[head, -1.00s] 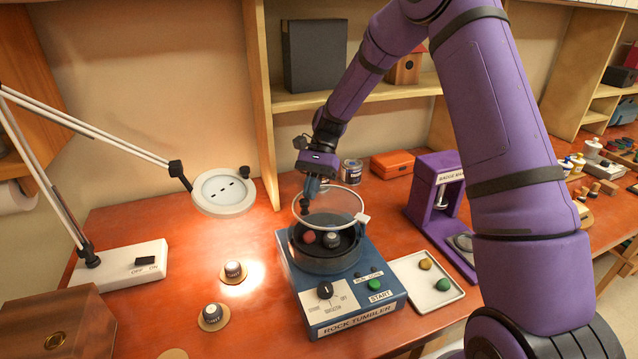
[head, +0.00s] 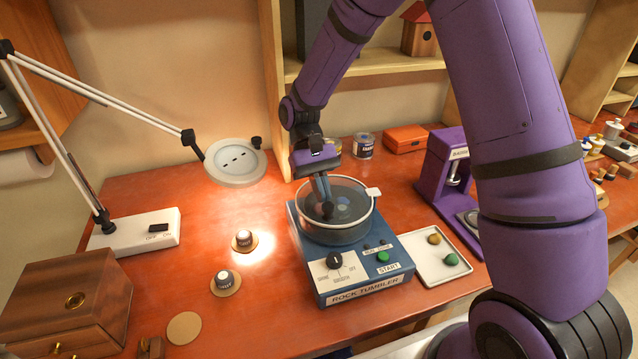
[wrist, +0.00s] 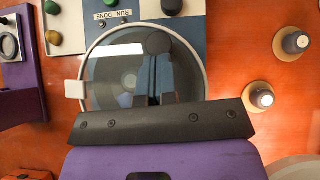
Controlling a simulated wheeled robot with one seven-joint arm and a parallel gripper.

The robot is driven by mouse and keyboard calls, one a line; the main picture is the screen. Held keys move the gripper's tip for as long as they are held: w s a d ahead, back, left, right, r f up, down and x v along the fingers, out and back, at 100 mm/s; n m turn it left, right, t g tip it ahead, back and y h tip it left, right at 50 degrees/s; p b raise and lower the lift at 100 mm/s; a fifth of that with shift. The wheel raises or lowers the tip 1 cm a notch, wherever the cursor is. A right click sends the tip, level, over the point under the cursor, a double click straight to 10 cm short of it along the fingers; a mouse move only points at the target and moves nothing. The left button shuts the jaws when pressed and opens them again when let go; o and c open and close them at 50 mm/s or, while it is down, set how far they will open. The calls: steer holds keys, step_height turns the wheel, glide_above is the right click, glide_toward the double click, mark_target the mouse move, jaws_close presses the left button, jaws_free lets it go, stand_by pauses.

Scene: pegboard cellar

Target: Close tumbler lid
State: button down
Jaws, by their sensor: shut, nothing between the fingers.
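The rock tumbler (head: 365,280) is a blue box with a round drum (head: 335,235) on top, standing on the red-brown bench. Its clear round lid (head: 355,203), with a pale rim and white tab (head: 373,193), lies about flat over the drum's mouth. I cannot tell whether its rim is fully seated. My gripper (head: 327,209) is shut and empty, pointing down over the lid, its tips at or very near the lid's surface. In the wrist view the fingers (wrist: 155,78) lie across the lid (wrist: 110,72), with the tab (wrist: 75,89) at the left. The drum's contents are hard to make out.
A white tray (head: 424,267) with two stones sits right of the tumbler, before a purple press (head: 447,165). A lamp head (head: 236,163) hangs at the left. Two small capped pieces on round bases (head: 244,241) (head: 225,282) stand on the left bench, with free room around them.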

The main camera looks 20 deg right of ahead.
steer(key=shift+s+d+n+h, duration=0.1)
steer(key=shift+s+n+h, duration=0.4)
steer(key=shift+s+n, duration=0.1)
steer(key=v, duration=1.1)
steer(key=s+d+r+t, duration=0.3)
steer(key=s+r, duration=0.1)
steer(key=r, duration=0.3)
steer(key=s+d+r+t, duration=0.3)
steer(key=s, duration=0.4)
steer(key=s+d+r+m+t+y, duration=0.1)
steer(key=s+d+r+t, duration=0.2)
steer(key=s, duration=0.5)
steer(key=s+d+r+m+t, duration=0.1)
steer(key=s+d+r+t, duration=0.3)
steer(key=s, duration=0.3)
steer(key=shift+s+d+t+y, duration=0.3)
steer(key=shift+s+t+y, duration=0.1)
steer(key=shift+t, duration=0.3)
